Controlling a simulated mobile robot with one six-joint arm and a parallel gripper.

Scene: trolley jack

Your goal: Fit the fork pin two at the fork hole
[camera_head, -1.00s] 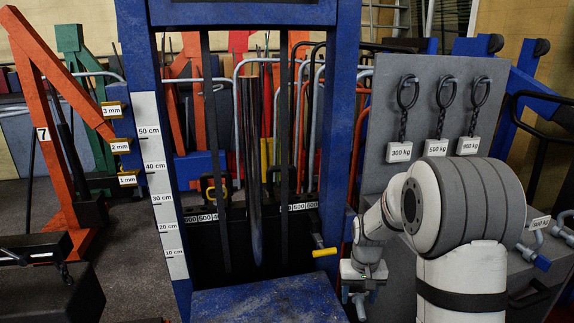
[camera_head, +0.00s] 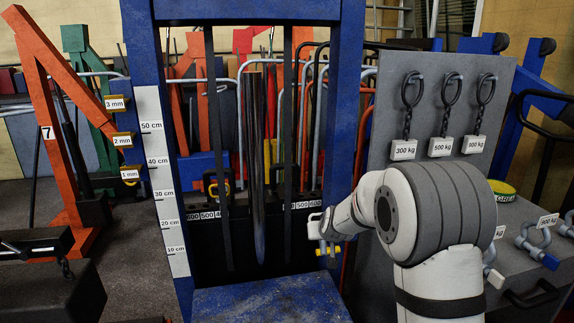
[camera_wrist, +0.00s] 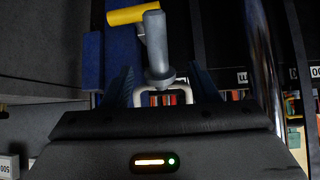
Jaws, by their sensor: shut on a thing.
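My gripper (camera_head: 318,226) is beside the right blue post of the frame, just above a yellow-handled lever (camera_head: 330,251). In the wrist view my gripper (camera_wrist: 162,82) is shut on the pale loop of a grey pin (camera_wrist: 156,48), which I take to be the fork pin. The pin's collar is just past the fingertips and its shaft points away from me. The shaft's far end overlaps the yellow handle (camera_wrist: 124,15) in that view; I cannot tell if they touch. A black panel (camera_head: 270,240) with number labels stands between the posts. I cannot make out the fork hole.
The blue post (camera_head: 343,120) stands close to my arm. A grey board (camera_head: 430,75) with hanging weight labels and a grey bench (camera_head: 525,225) with shackles lie to the right. A black vertical bar (camera_head: 288,150) and a shiny cylinder (camera_head: 257,180) stand inside the frame.

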